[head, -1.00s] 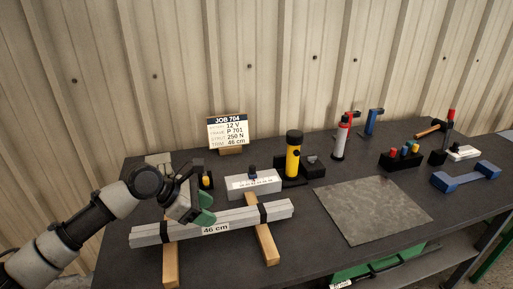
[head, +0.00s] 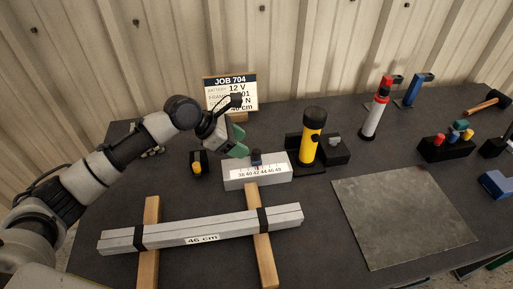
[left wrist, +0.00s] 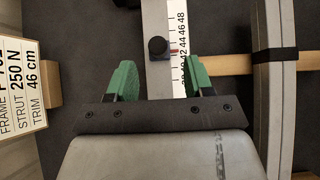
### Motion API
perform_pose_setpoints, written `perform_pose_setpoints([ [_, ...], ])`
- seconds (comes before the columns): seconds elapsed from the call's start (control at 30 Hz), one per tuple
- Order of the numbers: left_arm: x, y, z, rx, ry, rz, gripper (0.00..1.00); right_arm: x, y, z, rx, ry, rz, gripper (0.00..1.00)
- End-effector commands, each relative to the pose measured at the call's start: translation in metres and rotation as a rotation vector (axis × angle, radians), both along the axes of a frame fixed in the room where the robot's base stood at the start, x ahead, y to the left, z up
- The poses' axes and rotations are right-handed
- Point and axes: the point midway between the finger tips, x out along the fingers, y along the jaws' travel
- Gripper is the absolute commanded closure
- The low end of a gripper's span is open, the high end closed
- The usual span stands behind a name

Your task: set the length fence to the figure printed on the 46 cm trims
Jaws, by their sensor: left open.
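The length fence (head: 238,178) is a grey block with a white scale marked 38 to 48. It carries a dark knob (head: 256,155). In the left wrist view the knob (left wrist: 158,47) stands beside the scale (left wrist: 182,25), with a red mark between about 42 and 44. The grey trims (head: 160,235), labelled "46 cm", lie strapped on two wooden bearers; they also show in the left wrist view (left wrist: 275,100). My left gripper (head: 236,148) is open, with green fingers, just left of the knob. In the left wrist view the knob appears just beyond the open fingertips (left wrist: 160,70).
The job card (head: 230,92) stands behind my left gripper, partly covered; its trim line reads 46 cm in the left wrist view (left wrist: 20,75). A yellow and black cylinder (head: 311,140) stands right of the fence. A grey mat (head: 400,215) lies clear at right.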

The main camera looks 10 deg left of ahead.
Motion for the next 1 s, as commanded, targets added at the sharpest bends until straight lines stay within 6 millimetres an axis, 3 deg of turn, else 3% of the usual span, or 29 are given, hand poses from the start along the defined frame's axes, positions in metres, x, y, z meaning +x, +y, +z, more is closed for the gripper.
perform_pose_setpoints([
  [0.3, 0.015, -0.035, -0.037, 0.000, -0.001, -0.001, 0.48, 0.007, 0.001, 0.004, 0.001, -0.011, 0.000, 1.00],
  [0.73, 0.018, -0.042, -0.045, 0.000, -0.002, 0.000, 0.48, 0.009, 0.001, 0.004, 0.002, -0.016, 0.000, 1.00],
  [1.0, 0.018, -0.042, -0.045, 0.001, -0.001, 0.000, 0.88, 0.009, 0.001, 0.004, 0.002, -0.015, 0.000, 1.00],
])
